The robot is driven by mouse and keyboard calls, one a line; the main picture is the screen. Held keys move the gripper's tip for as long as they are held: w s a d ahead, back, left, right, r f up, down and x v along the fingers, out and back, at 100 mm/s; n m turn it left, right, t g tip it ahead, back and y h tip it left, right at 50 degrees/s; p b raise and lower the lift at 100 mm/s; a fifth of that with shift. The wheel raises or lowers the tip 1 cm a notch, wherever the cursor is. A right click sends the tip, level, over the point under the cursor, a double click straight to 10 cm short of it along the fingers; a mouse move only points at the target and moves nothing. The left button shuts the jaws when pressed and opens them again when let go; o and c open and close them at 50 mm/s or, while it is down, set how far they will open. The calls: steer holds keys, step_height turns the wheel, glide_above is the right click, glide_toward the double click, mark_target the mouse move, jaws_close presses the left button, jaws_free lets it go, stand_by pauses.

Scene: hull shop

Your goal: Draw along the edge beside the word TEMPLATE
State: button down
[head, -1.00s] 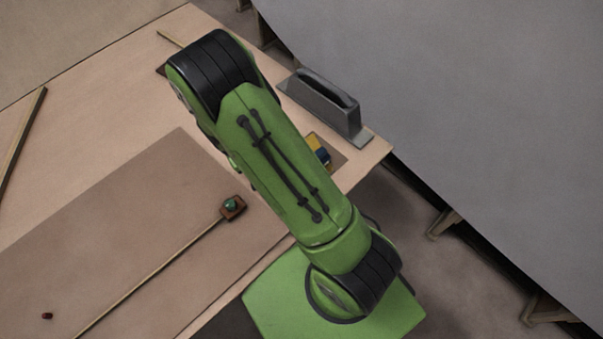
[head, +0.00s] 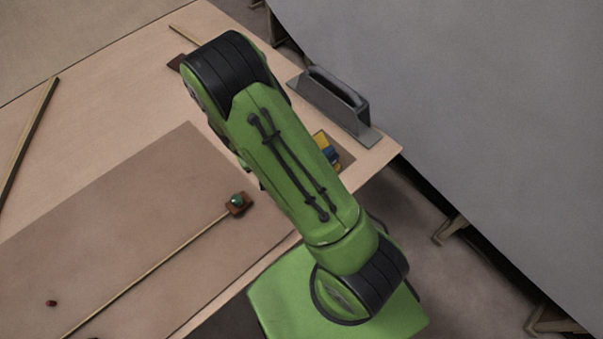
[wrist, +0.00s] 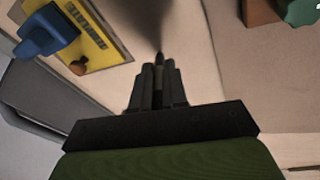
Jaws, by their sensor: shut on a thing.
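A yellow plate (wrist: 98,42) with a line of dark lettering, too small to read surely, lies at the upper left of the wrist view. A blue block-like piece (wrist: 45,36) sits on it, with a small brown knob near its lower edge. The plate (head: 320,139) shows partly behind my arm in the head view. My gripper (wrist: 158,70) is shut on a slim dark pointed tool (wrist: 159,58), which points toward the top of the wrist view, right of the plate. My arm hides the gripper in the head view. I cannot tell whether the tip touches the surface.
A grey handled block (head: 335,100) stands near the table's right edge. A brown sheet (head: 130,215) carries a long thin strip (head: 150,267), a brown block with green top (head: 238,203) and a small red piece (head: 52,303). A large grey panel (head: 460,100) stands right.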

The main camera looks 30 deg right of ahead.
steer(key=shift+s+a, duration=0.15)
steer(key=shift+w+r+p, duration=0.2)
steer(key=shift+r+p, duration=0.75)
steer(key=shift+p, duration=0.2)
steer(key=shift+d+f, duration=0.1)
steer(key=shift+d, duration=0.1)
